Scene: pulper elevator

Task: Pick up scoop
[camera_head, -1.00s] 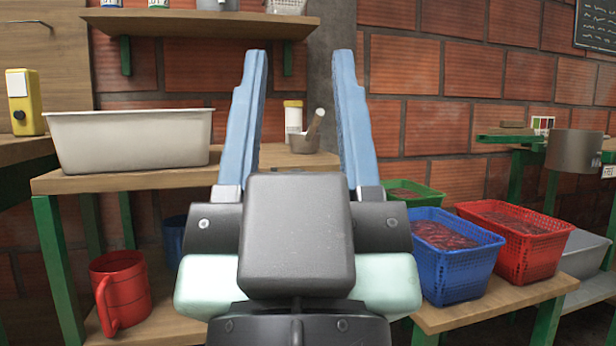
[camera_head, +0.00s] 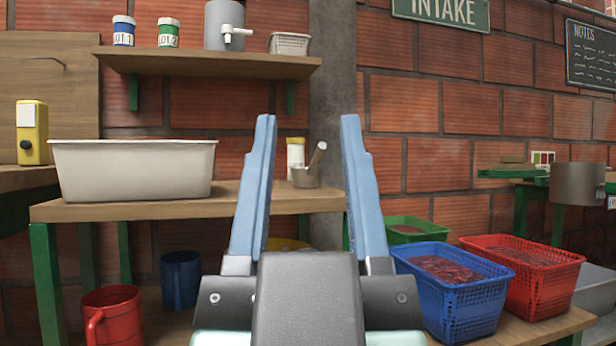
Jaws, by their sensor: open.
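The scoop (camera_head: 306,177) is a small grey-brown cup with a wooden handle that rises up and to the right. It rests near the right end of the wooden table (camera_head: 105,210). My gripper (camera_head: 308,122) is open and empty. Its two blue fingers point up and stand apart in the picture, and the scoop shows in the gap between them, farther back and apart from both. A white bottle with a yellow lid (camera_head: 295,152) stands just behind and left of the scoop.
A white tub (camera_head: 133,172) fills the table's left part. A shelf (camera_head: 210,66) with jars hangs above. Blue (camera_head: 455,300), red (camera_head: 530,283) and green (camera_head: 418,226) baskets sit at lower right. A red mug (camera_head: 112,312) and a dark blue bucket (camera_head: 181,279) are below the table.

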